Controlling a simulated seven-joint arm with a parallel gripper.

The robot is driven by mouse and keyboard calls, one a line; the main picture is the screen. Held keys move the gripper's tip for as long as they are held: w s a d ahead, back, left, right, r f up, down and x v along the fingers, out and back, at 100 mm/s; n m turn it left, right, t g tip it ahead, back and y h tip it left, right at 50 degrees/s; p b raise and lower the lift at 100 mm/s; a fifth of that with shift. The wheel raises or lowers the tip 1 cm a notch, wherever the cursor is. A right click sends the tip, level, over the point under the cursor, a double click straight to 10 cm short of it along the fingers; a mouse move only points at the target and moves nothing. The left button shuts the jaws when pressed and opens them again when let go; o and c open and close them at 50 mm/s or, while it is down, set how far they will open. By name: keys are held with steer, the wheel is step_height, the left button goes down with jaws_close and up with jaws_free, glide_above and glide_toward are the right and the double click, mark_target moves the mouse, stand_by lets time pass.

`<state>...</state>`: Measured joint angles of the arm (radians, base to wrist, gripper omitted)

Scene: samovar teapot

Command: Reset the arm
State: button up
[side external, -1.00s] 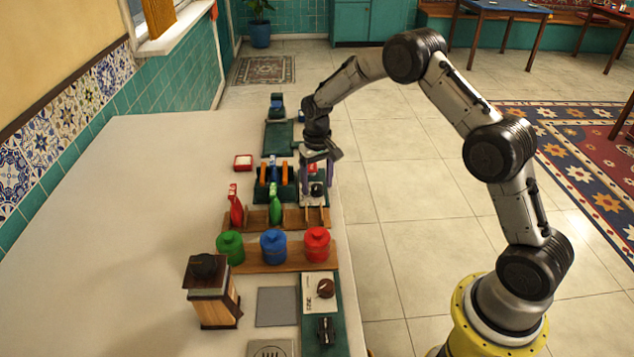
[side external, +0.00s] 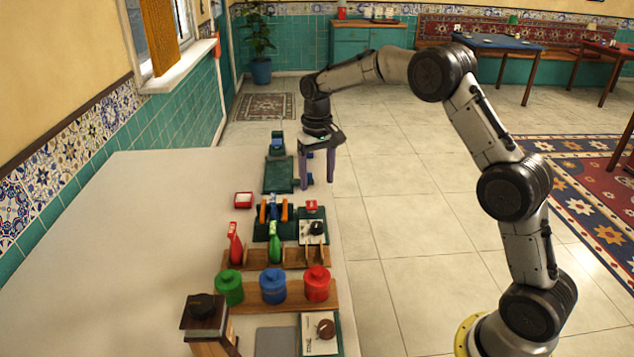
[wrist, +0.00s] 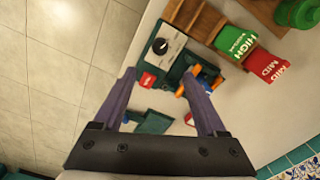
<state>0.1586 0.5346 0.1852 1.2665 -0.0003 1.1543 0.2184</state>
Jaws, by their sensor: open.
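My gripper (side external: 317,182) hangs above the far right edge of the table, fingers pointing down. Its two purple fingers are apart with nothing held between them. In the wrist view the gripper (wrist: 163,72) is open above a dark green stand with a white dial panel (wrist: 159,45), a red block (wrist: 148,79) and orange and blue pieces. The dial panel also shows in the side view (side external: 312,231), nearer the camera than the gripper. Nothing touches the fingers that I can see.
The white table (side external: 130,260) is clear on its left. Green (side external: 229,288), blue (side external: 273,285) and red (side external: 317,284) jars stand on a wooden board. Open floor lies right.

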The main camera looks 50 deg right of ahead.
steer(key=s+a+r+n+t, duration=0.1)
steer(key=s+a+r+t, duration=0.15)
steer(key=s+r, duration=0.55)
steer(key=s+a+r+n+t, duration=0.1)
steer(key=s+a+r+t, duration=0.15)
steer(key=s+r, duration=0.6)
steer(key=s+a+r, duration=0.2)
steer(key=s+a, duration=0.1)
steer(key=s, duration=0.8)
steer(key=s+f+n, duration=0.2)
steer(key=s+f, duration=0.5)
steer(key=f, duration=0.1)
steer(key=shift+t, duration=0.3)
